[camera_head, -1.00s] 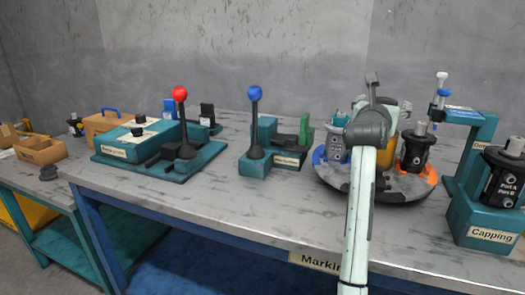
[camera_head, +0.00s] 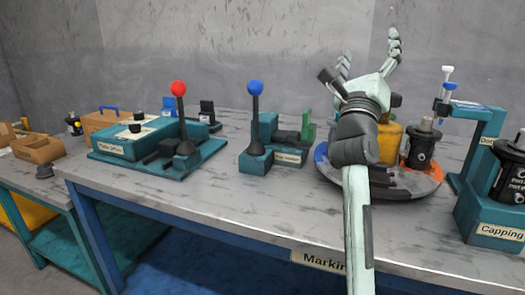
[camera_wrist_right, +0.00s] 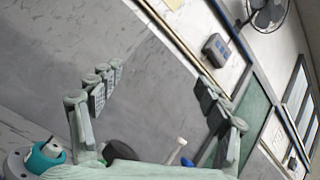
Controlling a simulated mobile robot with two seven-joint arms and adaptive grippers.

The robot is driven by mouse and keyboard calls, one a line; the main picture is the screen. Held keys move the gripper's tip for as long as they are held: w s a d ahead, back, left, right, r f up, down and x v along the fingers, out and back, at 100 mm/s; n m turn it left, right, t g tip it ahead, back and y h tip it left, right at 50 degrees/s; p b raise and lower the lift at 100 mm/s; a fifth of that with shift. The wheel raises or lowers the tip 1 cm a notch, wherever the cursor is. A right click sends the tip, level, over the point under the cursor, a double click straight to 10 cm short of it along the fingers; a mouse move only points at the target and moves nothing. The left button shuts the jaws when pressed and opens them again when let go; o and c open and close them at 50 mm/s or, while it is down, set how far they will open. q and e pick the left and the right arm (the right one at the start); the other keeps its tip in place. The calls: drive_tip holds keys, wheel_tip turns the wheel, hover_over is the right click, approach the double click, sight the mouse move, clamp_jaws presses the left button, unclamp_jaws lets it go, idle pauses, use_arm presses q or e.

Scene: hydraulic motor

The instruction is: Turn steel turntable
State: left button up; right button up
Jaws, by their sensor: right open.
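The steel turntable (camera_head: 408,191) is a round grey disc on the bench, with blue and orange sectors at its edge. A black motor (camera_head: 421,151) and a yellow cylinder (camera_head: 389,143) stand on it. My right gripper (camera_head: 369,53) is raised above the turntable, with its fingers spread open and pointing up. Its wrist and forearm hide the left middle of the disc. In the right wrist view the open fingers (camera_wrist_right: 158,84) have nothing between them, and a teal part (camera_wrist_right: 45,157) shows at the lower left. My left gripper is not in view.
A lever with a blue ball (camera_head: 255,88) stands left of the turntable, and one with a red ball (camera_head: 178,88) farther left. The teal capping station (camera_head: 484,215) stands close on the right. The bench front (camera_head: 235,210) is clear.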

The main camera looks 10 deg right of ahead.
drive_tip(key=s+a+f+n+g+y, duration=0.1)
drive_tip(key=s+a+f+n+y, duration=0.2)
drive_tip(key=a+f+n+y, duration=0.5)
drive_tip(key=s+a+f+n+g+y+b, duration=0.1)
drive_tip(key=s+a+f+n+y, duration=0.2)
drive_tip(key=a+f+n+y, duration=0.6)
drive_tip(key=a+n+y, duration=0.6)
drive_tip(key=n+y, duration=0.4)
drive_tip(key=n, duration=0.1)
drive_tip(key=shift+s+f+n+y, duration=0.15)
drive_tip(key=shift+n+y, duration=0.15)
